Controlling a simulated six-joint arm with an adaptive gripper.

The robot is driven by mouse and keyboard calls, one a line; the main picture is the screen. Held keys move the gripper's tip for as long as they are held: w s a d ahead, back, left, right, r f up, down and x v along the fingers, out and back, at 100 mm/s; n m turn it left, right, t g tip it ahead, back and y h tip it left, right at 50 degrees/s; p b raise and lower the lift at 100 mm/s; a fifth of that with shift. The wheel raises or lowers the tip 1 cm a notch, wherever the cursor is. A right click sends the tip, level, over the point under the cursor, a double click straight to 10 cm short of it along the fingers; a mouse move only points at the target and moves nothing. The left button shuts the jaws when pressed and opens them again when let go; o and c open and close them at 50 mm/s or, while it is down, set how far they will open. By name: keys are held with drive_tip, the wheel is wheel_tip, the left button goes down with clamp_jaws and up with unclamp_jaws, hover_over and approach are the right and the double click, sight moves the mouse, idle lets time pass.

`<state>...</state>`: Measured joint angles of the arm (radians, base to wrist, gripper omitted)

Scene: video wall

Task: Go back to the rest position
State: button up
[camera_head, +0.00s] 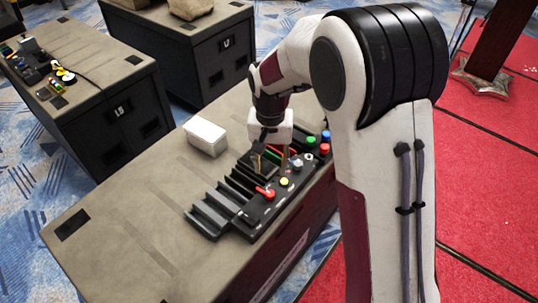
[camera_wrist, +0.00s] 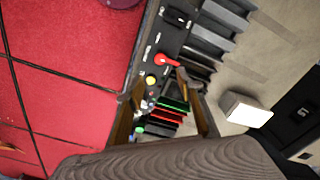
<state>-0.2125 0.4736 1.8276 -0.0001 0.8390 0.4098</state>
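My gripper (camera_head: 271,160) hangs over the black control panel (camera_head: 258,214) on the near grey case, with its fingers pointing down. It also shows in the wrist view (camera_wrist: 156,88), where the two fingers stand apart. I see nothing held between them. A red switch (camera_head: 265,192) and a yellow button (camera_head: 284,182) sit on the panel just below and in front of the fingers. In the wrist view the red switch (camera_wrist: 166,59) and the yellow button (camera_wrist: 150,80) lie close to the fingertips. I cannot tell whether a finger touches the panel.
A white box (camera_head: 206,137) stands on the case left of my gripper. Dark slotted racks (camera_head: 208,214) line the panel's left side. Green, red and blue buttons (camera_head: 325,137) sit at its far end. Other cases (camera_head: 90,75) stand behind. Red flooring (camera_head: 490,190) lies at right.

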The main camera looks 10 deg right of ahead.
idle(0.4)
drive_tip(key=s+d+r+n+t, duration=0.1)
drive_tip(key=s+d+r+t, duration=0.1)
drive_tip(key=s+d+r, duration=0.3)
drive_tip(key=s+d+r+n+t, duration=0.1)
drive_tip(key=s+d+r+t, duration=0.2)
drive_tip(key=s+r, duration=1)
drive_tip(key=shift+s+d+r+t, duration=0.35)
drive_tip(key=shift+s+d, duration=0.8)
drive_tip(key=shift+s, duration=2.65)
idle(0.4)
